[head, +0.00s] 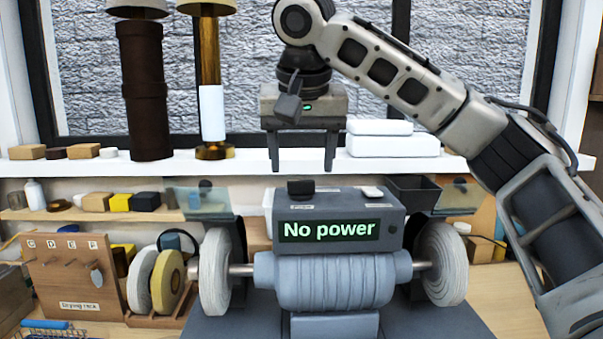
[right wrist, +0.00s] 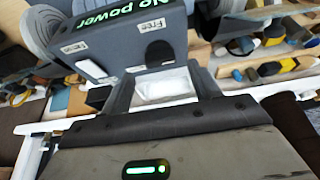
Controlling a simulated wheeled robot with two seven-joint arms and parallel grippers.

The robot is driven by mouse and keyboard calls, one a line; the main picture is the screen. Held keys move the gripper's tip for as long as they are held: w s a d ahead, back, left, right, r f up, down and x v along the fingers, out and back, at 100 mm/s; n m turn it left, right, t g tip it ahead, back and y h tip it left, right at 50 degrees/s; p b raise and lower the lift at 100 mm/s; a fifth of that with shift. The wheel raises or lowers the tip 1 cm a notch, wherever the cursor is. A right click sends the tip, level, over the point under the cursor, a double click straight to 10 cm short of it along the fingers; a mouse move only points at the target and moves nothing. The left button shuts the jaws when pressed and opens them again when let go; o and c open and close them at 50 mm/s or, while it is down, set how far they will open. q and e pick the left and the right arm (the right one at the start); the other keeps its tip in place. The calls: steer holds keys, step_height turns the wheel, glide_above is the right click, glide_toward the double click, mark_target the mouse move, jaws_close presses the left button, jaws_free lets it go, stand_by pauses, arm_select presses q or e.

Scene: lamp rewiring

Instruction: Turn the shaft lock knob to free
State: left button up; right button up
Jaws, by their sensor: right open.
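The grey control box (head: 420,215) of the polishing machine reads "No power". A black knob (head: 300,187) stands on its top at the left. In the right wrist view a black rounded part, seemingly the same knob (right wrist: 160,52), lies near a "Free" label (right wrist: 151,25). Another label (right wrist: 75,48) is too blurred to read. I cannot tell which setting the knob points to. My right gripper (head: 302,166) is open and empty, its fingers pointing down above the knob, apart from it. Its fingers also show in the right wrist view (right wrist: 163,90). My left gripper is not in view.
White polishing wheels (head: 443,264) flank the machine. A white switch (head: 372,192) sits right of the knob. Behind, the white sill (head: 235,167) carries a brown lamp column (head: 146,90), a brass one (head: 207,60) and white boxes (head: 392,146). A drying rack (head: 75,275) stands left.

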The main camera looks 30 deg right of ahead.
mark_target(301, 181)
steer(key=shift+x, duration=1.8)
steer(key=c, duration=1)
